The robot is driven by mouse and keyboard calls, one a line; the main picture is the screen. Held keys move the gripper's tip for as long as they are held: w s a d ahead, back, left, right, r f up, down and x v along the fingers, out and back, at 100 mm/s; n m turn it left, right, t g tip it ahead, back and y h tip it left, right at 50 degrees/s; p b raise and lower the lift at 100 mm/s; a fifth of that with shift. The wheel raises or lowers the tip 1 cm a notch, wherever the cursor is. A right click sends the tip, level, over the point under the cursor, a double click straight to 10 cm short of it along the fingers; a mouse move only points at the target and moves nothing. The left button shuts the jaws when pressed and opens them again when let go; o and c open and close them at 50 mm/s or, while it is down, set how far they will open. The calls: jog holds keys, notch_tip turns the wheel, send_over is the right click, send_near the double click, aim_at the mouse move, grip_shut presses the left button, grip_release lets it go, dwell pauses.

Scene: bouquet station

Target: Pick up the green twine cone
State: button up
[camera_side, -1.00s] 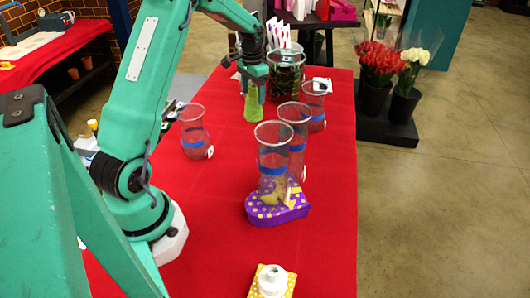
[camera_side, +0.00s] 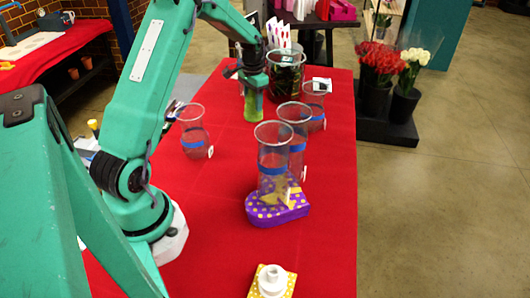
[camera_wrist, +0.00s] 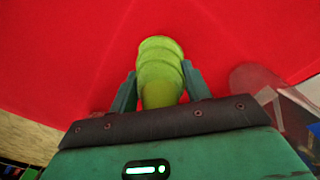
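The green twine cone (camera_side: 253,106) stands on the red cloth near the far end of the table. My gripper (camera_side: 252,88) is over it from above, with its fingers down around the cone's upper part. In the wrist view the cone (camera_wrist: 160,68) lies between the two fingertips of my gripper (camera_wrist: 158,80), one on each side. The fingertips look very close to its sides; whether they press on it cannot be told. I see no clear gap under the cone.
Several clear vases with blue bands stand nearby: one left (camera_side: 194,133), others to the right (camera_side: 315,105). One (camera_side: 272,155) is on a purple dotted block (camera_side: 277,210). A dark-filled glass container (camera_side: 286,75) stands just behind the cone. The cloth in front is mostly clear.

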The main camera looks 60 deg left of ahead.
jog(key=c, duration=0.5)
jog(key=shift+r, duration=0.8)
jog(key=r, duration=0.1)
jog(key=d+r, duration=0.1)
jog(key=r, duration=0.1)
jog(key=d+r, duration=0.2)
jog(key=d, duration=0.1)
jog(key=d+r, duration=0.2)
jog(key=d, duration=0.2)
jog(key=d+r, duration=0.2)
jog(key=d, duration=0.1)
jog(key=shift+w+d+r, duration=0.1)
jog(key=shift+d+r, duration=0.15)
jog(key=shift+d, duration=0.1)
